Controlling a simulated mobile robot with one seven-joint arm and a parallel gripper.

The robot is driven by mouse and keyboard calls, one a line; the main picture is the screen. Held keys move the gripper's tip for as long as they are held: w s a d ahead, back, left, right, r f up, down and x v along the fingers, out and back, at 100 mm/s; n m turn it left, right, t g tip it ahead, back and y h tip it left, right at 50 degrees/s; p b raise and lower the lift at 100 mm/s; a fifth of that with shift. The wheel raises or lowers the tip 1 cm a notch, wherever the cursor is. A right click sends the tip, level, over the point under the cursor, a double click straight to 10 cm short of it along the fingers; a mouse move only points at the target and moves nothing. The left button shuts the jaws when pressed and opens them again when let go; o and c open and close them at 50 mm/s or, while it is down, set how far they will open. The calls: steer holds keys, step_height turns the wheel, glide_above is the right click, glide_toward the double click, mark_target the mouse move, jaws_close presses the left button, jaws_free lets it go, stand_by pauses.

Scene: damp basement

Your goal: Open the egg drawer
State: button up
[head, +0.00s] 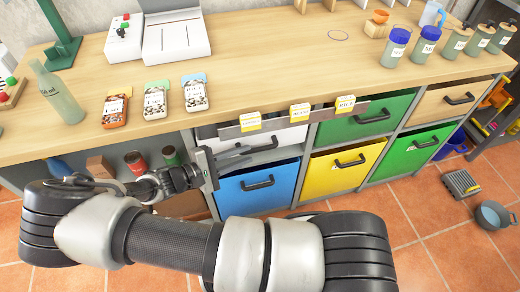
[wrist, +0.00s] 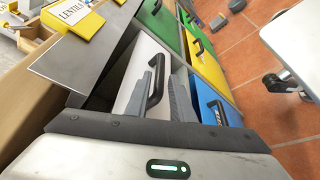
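My gripper (head: 240,154) is at the white upper-left drawer (head: 290,137), pointing right along its front. In the wrist view two grey fingers stand apart beside the black handle (wrist: 155,82) of the white drawer (wrist: 138,75). The blue drawer (head: 235,190) is directly below, shut, and also shows in the wrist view (wrist: 208,98). No label reading eggs is legible, so I cannot tell which drawer is the egg drawer.
A grey strip with yellow labels (head: 300,113) overhangs the upper drawers. Yellow (head: 345,168), green (head: 365,118) and wooden (head: 450,101) drawers lie to the right. Boxes (head: 155,100) and a bottle (head: 58,95) stand on the counter.

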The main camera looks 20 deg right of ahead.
mark_target(254, 152)
steer(key=x, duration=0.7)
steer(key=shift+b, duration=0.3)
jaws_close()
